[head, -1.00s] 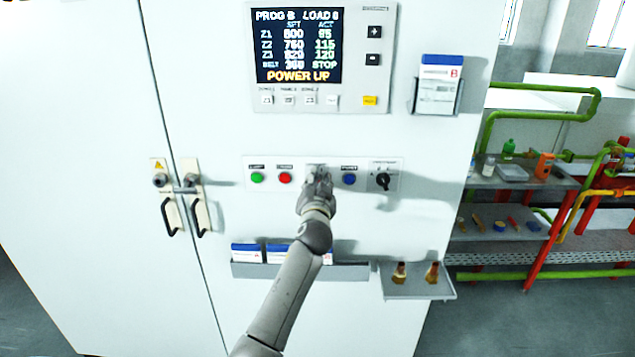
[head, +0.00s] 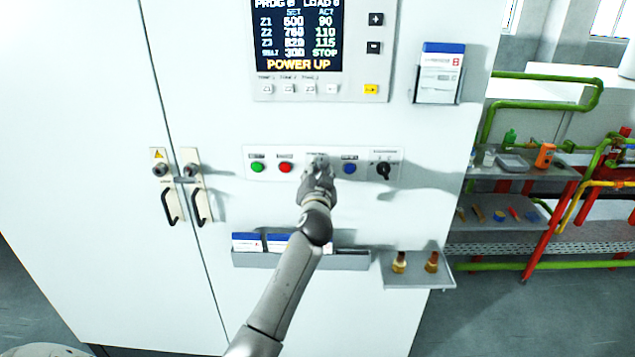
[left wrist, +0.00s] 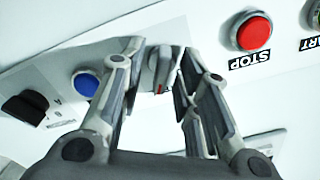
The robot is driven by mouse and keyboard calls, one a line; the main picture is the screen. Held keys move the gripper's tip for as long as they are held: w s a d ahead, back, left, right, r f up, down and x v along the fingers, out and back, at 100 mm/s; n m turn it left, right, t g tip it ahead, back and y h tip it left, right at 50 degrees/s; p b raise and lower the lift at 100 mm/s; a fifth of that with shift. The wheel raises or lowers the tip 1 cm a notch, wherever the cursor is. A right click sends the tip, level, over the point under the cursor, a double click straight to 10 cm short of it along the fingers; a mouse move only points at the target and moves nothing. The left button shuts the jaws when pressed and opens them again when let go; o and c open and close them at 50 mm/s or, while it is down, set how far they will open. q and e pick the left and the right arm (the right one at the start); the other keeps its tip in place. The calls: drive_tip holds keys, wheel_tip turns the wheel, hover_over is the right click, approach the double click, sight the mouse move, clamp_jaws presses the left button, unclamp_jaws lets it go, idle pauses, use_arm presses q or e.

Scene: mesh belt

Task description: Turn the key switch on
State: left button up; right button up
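The key switch (left wrist: 161,66) shows in the left wrist view as a grey key with a red mark, on the white control strip (head: 216,163) between the red stop button and the blue button. My left gripper (head: 317,161) is at the middle of this strip and hides the key switch in the head view. In the left wrist view my left gripper (left wrist: 160,58) has one finger on each side of the key, with small gaps showing. Whether a fingertip touches the key is unclear. My right gripper is in neither view.
The red stop button (head: 285,167), green button (head: 257,167), blue button (head: 349,168) and black selector knob (head: 383,171) are close by. The display (head: 299,38) above reads POWER UP. A document tray (head: 345,261) and a small shelf (head: 420,285) stick out below.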

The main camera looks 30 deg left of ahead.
use_arm(q)
drive_tip(key=v, duration=1.1)
drive_tip(key=shift+s, duration=0.3)
